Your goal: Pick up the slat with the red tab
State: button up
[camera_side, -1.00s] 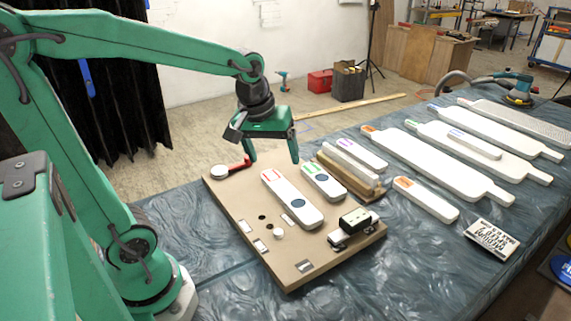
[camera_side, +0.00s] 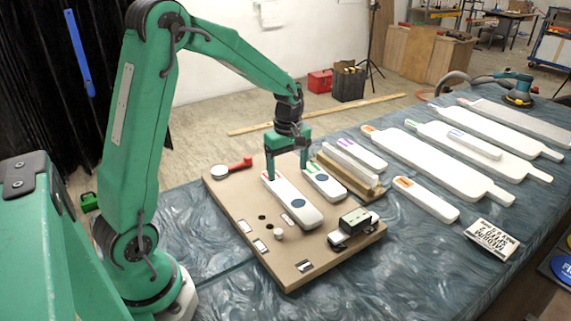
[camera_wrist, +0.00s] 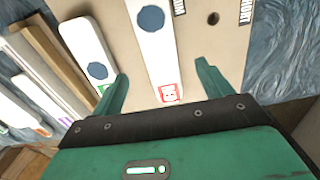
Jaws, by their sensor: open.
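The white slat with the red tab (camera_side: 292,203) lies on the brown board and has a dark blue dot. In the wrist view this slat (camera_wrist: 160,50) runs between my fingers, its red tab (camera_wrist: 169,93) close to the palm. My gripper (camera_side: 287,173) is open and points down over the tab end, one finger on each side. In the wrist view my gripper (camera_wrist: 162,69) shows clear gaps beside the slat. I cannot tell how high the fingertips are above the board.
The white slat with the green tab (camera_side: 322,183) lies close on the right; one finger is between the two slats. A wooden rack (camera_side: 347,176) with pale slats stands further right. A black block (camera_side: 355,220) and a red-handled tool (camera_side: 232,168) are on the board (camera_side: 225,195).

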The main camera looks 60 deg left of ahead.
aim_at(288, 193)
jog(key=shift+f, duration=0.1)
jog(key=shift+f, duration=1.2)
jog(key=shift+f, duration=0.1)
jog(key=shift+d+f, duration=0.1)
jog(key=shift+f, duration=2.4)
jog(key=shift+c, duration=0.2)
jog(key=c, duration=1.1)
